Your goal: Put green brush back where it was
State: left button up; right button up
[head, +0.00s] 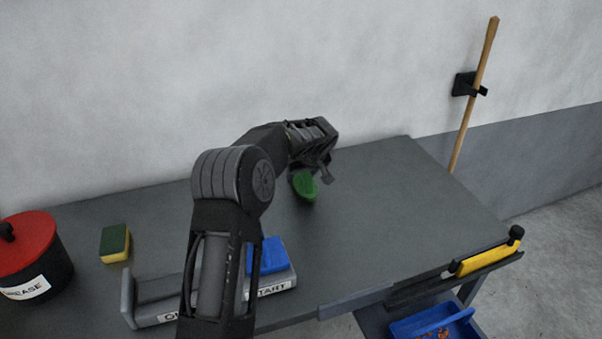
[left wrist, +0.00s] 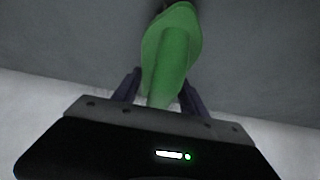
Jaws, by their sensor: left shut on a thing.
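The green brush (head: 304,185) is at the far middle of the dark table (head: 390,190), below my left gripper (head: 312,170). In the left wrist view the green brush (left wrist: 172,50) sits between the two fingers of my left gripper (left wrist: 160,90), which are shut on its narrow end. I cannot tell whether the brush touches the table. My right gripper is not in view.
A red-lidded pot (head: 40,245) and a sponge (head: 115,243) are at the left. A labelled grey holder (head: 150,318) with a blue block (head: 268,255) stands at the front. A yellow-handled tool (head: 485,260) lies at the right edge, above a blue bin (head: 435,325). The table's right half is clear.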

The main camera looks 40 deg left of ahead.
pick_arm(q)
jog(key=shift+f+b, duration=0.15)
jog(key=shift+b, duration=0.15)
jog(key=o, duration=1.3)
jog(key=shift+r, duration=0.2)
jog(key=shift+r, duration=0.15)
jog(key=b+v, duration=0.1)
jog(key=v, duration=1)
jog(key=shift+s+d+r, duration=0.2)
jog(key=shift+r, duration=0.1)
